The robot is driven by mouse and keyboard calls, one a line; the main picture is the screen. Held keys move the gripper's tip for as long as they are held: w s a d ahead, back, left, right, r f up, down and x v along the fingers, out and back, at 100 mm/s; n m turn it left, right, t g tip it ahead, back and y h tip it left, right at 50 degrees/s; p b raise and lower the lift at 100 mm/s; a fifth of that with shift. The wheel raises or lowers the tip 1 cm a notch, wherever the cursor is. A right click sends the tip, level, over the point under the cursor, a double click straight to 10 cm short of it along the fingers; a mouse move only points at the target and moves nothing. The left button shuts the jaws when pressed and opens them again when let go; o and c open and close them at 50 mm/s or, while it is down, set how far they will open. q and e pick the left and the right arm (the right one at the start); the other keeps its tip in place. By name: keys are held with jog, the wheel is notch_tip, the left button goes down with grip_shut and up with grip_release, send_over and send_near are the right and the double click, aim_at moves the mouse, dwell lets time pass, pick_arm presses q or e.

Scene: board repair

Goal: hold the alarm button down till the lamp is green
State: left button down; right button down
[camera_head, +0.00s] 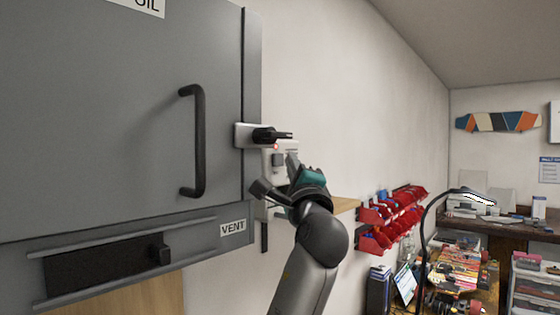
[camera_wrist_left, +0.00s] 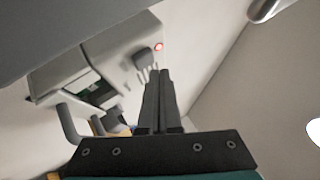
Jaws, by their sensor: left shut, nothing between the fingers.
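A pale alarm box (camera_head: 279,164) is on the wall right of the grey cabinet. Its small round lamp (camera_head: 275,147) glows red, and it also shows red in the left wrist view (camera_wrist_left: 158,47). A dark knob-like part (camera_wrist_left: 142,57) sits beside the lamp there; I cannot tell for certain whether it is the alarm button. My left gripper (camera_head: 292,158) is in front of the box, shut and empty. In the left wrist view its fingertips (camera_wrist_left: 159,72) are close below the dark part; contact cannot be made out. My right gripper is not in view.
The grey cabinet (camera_head: 90,100) has a black bar handle (camera_head: 198,140) and a VENT slider (camera_head: 105,262). Red bins (camera_head: 392,220) and a cluttered bench (camera_head: 455,275) stand farther right.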

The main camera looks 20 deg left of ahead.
pick_arm(q)
jog(key=shift+a, duration=0.1)
dwell(0.7)
jog(key=shift+w+a, duration=0.1)
jog(key=shift+a, duration=0.2)
jog(key=shift+a+r+p, duration=0.3)
jog(key=shift+a+p, duration=0.1)
jog(key=shift+p, duration=0.15)
dwell(2.3)
jog(key=shift+d+f, duration=0.1)
jog(key=shift+f, duration=0.1)
dwell(1.3)
jog(key=shift+w+f, duration=0.1)
jog(key=shift+f, duration=0.2)
jog(key=shift+d, duration=0.1)
